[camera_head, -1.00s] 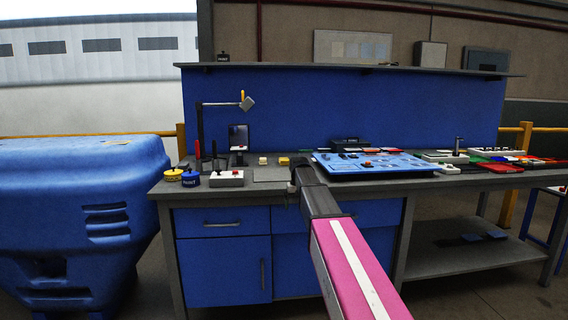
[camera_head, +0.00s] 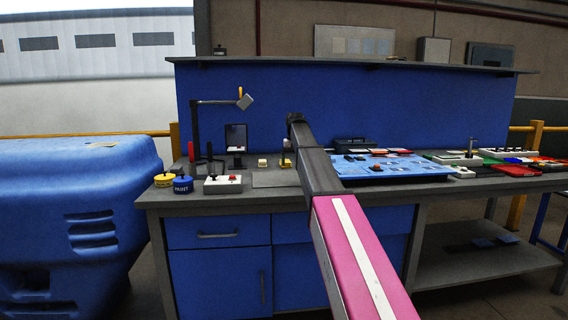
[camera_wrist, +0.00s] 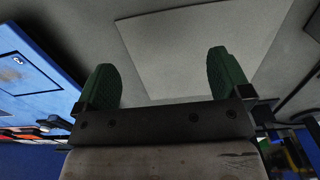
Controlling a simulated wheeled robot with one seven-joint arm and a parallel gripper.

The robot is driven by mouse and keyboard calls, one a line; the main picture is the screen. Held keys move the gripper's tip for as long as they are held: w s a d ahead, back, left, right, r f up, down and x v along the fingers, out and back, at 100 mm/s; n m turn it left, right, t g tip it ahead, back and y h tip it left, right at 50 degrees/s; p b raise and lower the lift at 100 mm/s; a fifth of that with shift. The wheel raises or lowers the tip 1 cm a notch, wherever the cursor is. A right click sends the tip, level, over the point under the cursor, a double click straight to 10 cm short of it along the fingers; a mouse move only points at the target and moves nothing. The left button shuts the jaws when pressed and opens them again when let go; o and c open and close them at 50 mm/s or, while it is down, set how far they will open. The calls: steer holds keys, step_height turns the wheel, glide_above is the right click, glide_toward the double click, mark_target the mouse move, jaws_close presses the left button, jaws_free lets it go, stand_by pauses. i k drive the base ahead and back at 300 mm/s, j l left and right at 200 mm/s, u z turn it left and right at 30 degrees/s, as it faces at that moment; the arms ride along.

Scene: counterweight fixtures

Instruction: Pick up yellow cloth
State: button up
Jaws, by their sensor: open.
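My gripper (camera_wrist: 161,60) is open in the wrist view, its two green fingers apart with nothing between them. A plain light grey panel shows beyond the fingers. In the head view my arm reaches over the workbench, and its end hangs above the bench top near the middle. A small yellow item (camera_head: 285,164) lies on the bench just under the arm's end, mostly covered; I cannot tell whether it is the cloth. No cloth shows clearly in the wrist view.
A small pale block (camera_head: 262,163) lies left of the arm's end. A blue board (camera_head: 385,168) lies to the right. A button box (camera_head: 222,184), a blue tin (camera_head: 183,184) and a yellow tin (camera_head: 164,180) stand at the left. A lamp (camera_head: 197,125) rises behind them.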

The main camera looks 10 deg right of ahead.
mark_target(288, 162)
steer(key=i, duration=1.1)
